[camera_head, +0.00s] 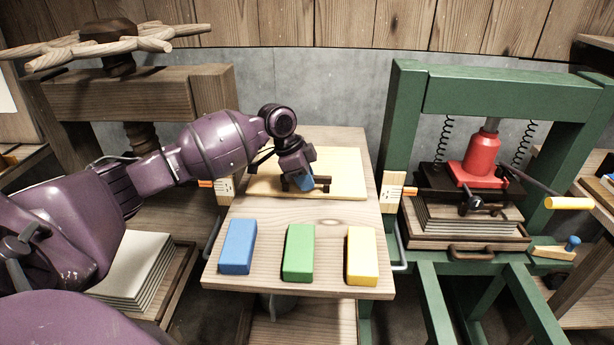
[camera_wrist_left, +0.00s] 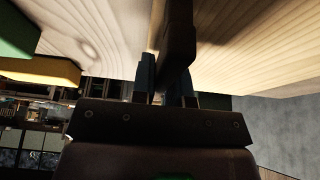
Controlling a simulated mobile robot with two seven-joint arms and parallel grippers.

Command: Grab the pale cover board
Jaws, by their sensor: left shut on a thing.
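The pale cover board (camera_head: 346,168) lies at the back of the wooden table, with a dark bar handle (camera_head: 323,183) near its front edge. My left gripper (camera_head: 306,183) reaches in from the left and is shut on this handle. In the left wrist view, the blue fingertips (camera_wrist_left: 166,82) are at the dark handle (camera_wrist_left: 178,38), with the board's pale grain (camera_wrist_left: 255,45) beside it. The gripper hides part of the handle and board. I cannot tell whether the board is lifted at all. My right gripper is not in view.
Blue (camera_head: 238,247), green (camera_head: 299,253) and yellow (camera_head: 362,256) blocks stand along the table's (camera_head: 330,215) front. A green-framed press (camera_head: 405,130) with a red jack (camera_head: 480,157) stands right. A wooden screw press (camera_head: 140,95) and a stack of pale sheets (camera_head: 137,265) are left.

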